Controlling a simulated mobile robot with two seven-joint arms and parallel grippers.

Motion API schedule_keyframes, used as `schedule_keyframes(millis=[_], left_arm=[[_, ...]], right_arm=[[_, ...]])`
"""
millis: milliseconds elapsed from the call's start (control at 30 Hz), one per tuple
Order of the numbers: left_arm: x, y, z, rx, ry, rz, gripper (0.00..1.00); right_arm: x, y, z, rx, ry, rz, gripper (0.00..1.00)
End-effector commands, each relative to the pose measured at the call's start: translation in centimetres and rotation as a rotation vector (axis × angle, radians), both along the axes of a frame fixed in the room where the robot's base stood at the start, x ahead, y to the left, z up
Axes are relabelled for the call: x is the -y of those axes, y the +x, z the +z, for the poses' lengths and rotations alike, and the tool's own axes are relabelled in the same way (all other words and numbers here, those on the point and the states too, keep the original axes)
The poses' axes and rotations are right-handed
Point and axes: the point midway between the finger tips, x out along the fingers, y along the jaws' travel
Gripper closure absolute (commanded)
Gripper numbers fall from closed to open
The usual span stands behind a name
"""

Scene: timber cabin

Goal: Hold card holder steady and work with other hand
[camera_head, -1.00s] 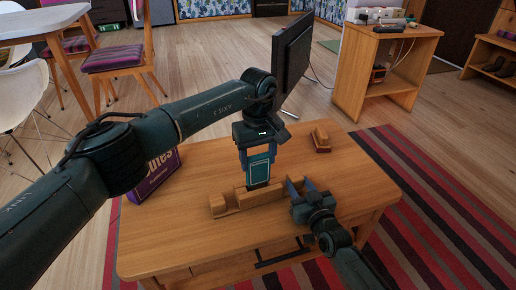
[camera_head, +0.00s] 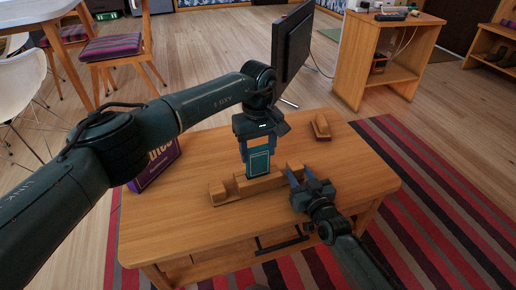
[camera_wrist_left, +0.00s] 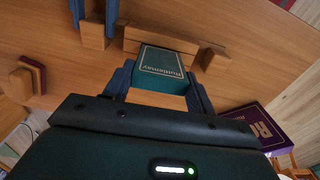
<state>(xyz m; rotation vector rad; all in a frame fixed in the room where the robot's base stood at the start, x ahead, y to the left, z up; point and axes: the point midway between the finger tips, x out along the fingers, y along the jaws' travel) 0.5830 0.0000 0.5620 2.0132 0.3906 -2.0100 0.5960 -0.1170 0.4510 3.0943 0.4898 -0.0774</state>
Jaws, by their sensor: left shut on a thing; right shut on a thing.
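The card holder (camera_head: 231,191) is a long wooden block with raised ends, lying on the wooden table; it also shows in the left wrist view (camera_wrist_left: 140,37). My left gripper (camera_head: 257,154) is shut on a teal box-like card (camera_head: 258,163) with a light border, held upright at the holder. In the left wrist view, the card (camera_wrist_left: 162,69) sits between both fingers, its lettering facing the camera. I cannot tell whether its lower edge touches the holder. My right gripper (camera_head: 294,174) is shut on the holder's right end; its fingers partly hide that end.
A purple box (camera_head: 157,163) stands at the table's left side, behind my left arm. A small wooden block with a dark red part (camera_head: 321,126) lies at the back right. A black monitor (camera_head: 292,50) stands behind. The front of the table (camera_head: 185,235) is clear.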

Motion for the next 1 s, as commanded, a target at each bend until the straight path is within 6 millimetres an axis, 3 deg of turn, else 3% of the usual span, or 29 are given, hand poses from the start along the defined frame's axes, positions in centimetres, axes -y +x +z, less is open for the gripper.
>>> schedule_keyframes(millis=[1000], left_arm=[[-0.05, 0.04, -0.31, 0.001, 0.000, 0.001, 0.68]], right_arm=[[-0.01, 0.00, -0.01, 0.000, 0.000, 0.000, 0.89]])
